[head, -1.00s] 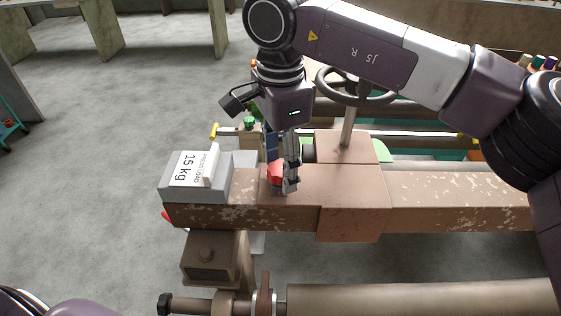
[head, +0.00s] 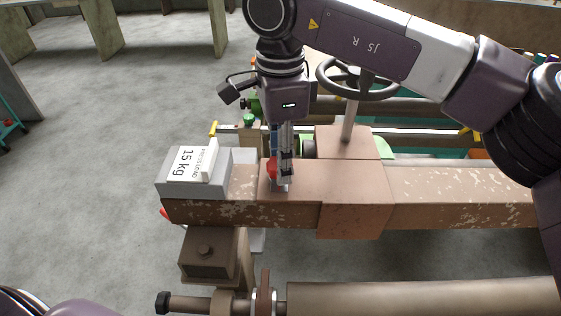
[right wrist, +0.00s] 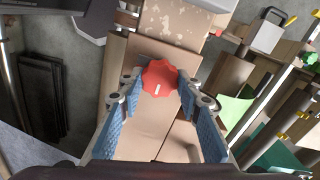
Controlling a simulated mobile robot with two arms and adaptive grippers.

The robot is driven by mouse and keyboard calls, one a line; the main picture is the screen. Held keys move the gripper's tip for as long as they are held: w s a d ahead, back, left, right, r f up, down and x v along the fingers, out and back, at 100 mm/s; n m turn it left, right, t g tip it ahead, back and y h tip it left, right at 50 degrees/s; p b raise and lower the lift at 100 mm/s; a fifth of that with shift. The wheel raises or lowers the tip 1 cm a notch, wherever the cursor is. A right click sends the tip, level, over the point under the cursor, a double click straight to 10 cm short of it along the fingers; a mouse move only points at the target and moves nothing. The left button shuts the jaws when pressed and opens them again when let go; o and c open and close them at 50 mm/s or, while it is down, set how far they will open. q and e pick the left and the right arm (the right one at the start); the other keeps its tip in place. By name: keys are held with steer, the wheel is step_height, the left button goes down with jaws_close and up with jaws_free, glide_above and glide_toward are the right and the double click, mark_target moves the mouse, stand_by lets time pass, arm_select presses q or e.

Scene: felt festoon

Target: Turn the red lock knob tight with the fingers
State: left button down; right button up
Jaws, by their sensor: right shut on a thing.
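The red lock knob (right wrist: 160,78) is a scalloped disc with a white mark on its face, on top of the brown beam (head: 430,190). In the head view the knob (head: 271,169) is partly hidden behind the fingers of my right gripper (head: 281,178). My right gripper points down over the beam. In the right wrist view its blue-padded fingers (right wrist: 159,88) stand on both sides of the knob, shut on its rim. My left gripper is not seen; only a part of my own body shows at the lower left.
A grey block marked 15 kg (head: 190,175) sits on the beam's left end, close to the knob. A black handwheel (head: 358,82) on a post stands to the right of my right gripper. A long roller (head: 420,298) lies in front. Open concrete floor is at the left.

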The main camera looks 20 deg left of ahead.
steer(key=m+b, duration=0.2)
steer(key=m, duration=0.2)
steer(key=shift+f+m, duration=0.1)
steer(key=shift+m, duration=0.2)
steer(key=m+b, duration=0.2)
steer(key=m, duration=0.2)
steer(key=shift+m, duration=0.3)
steer(key=m+b, duration=0.1)
steer(key=m, duration=0.3)
steer(key=shift+b, duration=0.4)
steer(key=shift+s+m+b, duration=0.1)
steer(key=shift+m+b, duration=0.5)
steer(key=shift+m, duration=1.9)
steer(key=shift+r, duration=0.2)
steer(key=o, duration=1.2)
steer(key=shift+c, duration=0.2)
